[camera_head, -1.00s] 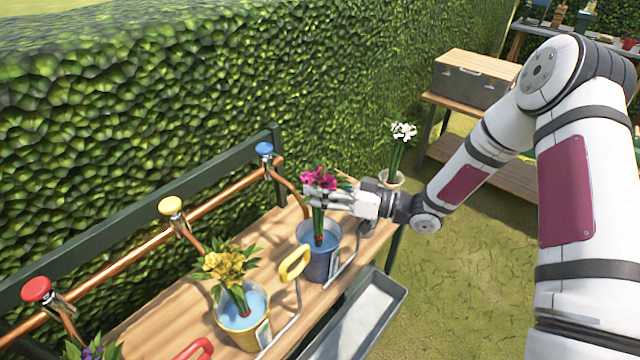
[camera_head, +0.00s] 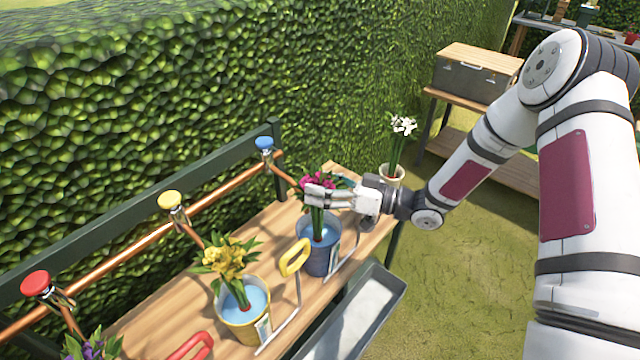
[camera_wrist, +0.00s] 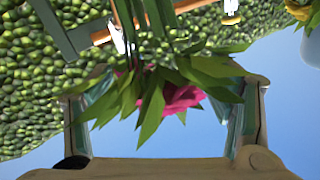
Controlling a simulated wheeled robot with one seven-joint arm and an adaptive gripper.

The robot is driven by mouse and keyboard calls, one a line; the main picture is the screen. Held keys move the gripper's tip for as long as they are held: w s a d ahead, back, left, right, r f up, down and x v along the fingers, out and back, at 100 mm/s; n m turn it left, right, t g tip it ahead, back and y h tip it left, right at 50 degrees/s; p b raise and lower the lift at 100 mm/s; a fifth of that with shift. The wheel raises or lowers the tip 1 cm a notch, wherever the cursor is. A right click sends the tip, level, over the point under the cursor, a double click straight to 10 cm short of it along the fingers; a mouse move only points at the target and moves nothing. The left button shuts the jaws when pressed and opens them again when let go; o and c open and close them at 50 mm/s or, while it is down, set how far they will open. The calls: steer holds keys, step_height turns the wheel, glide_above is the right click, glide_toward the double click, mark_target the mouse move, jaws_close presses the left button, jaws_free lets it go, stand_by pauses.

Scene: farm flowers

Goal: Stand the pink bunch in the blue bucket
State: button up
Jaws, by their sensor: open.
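The pink bunch (camera_head: 318,181) stands upright in the blue bucket (camera_head: 322,260), its stems reaching down into the water. My gripper (camera_head: 313,195) is at the height of the blooms, and its fingers overlap them in the head view. In the wrist view, pink petals (camera_wrist: 182,97) and green leaves show between the two spread fingers, with open space on both sides. My gripper is open and does not hold the bunch.
A yellow bucket (camera_head: 243,331) with yellow flowers stands nearer on the wooden bench. Taps and a copper pipe (camera_head: 135,251) run behind. A yellow handle (camera_head: 294,257) rises beside the blue bucket. A grey trough (camera_head: 390,287) lies in front.

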steer(key=v, duration=1.1)
steer(key=shift+d, duration=0.3)
